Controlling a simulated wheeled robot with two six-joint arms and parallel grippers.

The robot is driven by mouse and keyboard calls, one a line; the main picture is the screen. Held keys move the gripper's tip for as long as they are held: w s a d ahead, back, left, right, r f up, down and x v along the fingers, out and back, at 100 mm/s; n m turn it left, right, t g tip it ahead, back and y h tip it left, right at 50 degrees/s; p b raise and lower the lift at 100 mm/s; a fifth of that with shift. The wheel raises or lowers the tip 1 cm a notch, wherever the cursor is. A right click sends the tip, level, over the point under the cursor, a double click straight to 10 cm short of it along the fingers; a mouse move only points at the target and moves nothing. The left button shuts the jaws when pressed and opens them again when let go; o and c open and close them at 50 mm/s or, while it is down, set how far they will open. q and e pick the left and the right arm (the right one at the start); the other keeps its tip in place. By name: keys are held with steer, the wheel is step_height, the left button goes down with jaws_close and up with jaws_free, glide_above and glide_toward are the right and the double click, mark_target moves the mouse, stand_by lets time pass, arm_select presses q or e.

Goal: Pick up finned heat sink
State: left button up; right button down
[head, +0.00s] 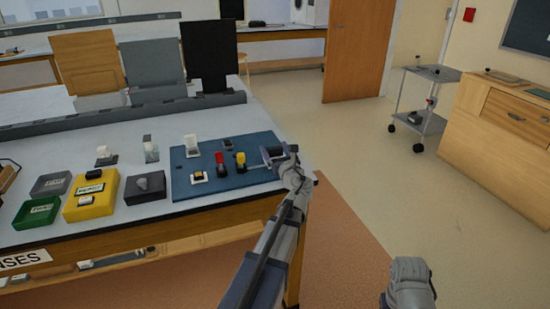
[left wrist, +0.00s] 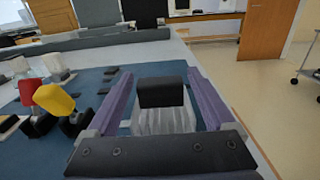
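A piece with a black block on top and pale grey, ribbed sides, which looks like the finned heat sink (left wrist: 165,121), stands between the fingers of my left gripper (left wrist: 160,75) in the left wrist view. The two purple fingers lie on either side of it, with a narrow gap showing at each side, so the gripper looks open around it. In the head view my left gripper (head: 273,155) is low over the right end of the blue board (head: 225,178), and the heat sink is largely hidden there. My right gripper is not seen; only a grey part of my right arm shows.
A red-topped piece (head: 220,160) and a yellow-topped piece (head: 240,159) stand on the board just left of the gripper. Yellow (head: 88,211), green (head: 36,213) and dark (head: 145,196) trays are further left. The table's right edge is close.

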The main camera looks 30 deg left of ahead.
mark_target(275, 148)
arm_select(q)
jaws_close()
stand_by(0.5)
steer(key=shift+r, duration=0.1)
step_height(275, 148, up, 10)
steer(key=p, duration=1)
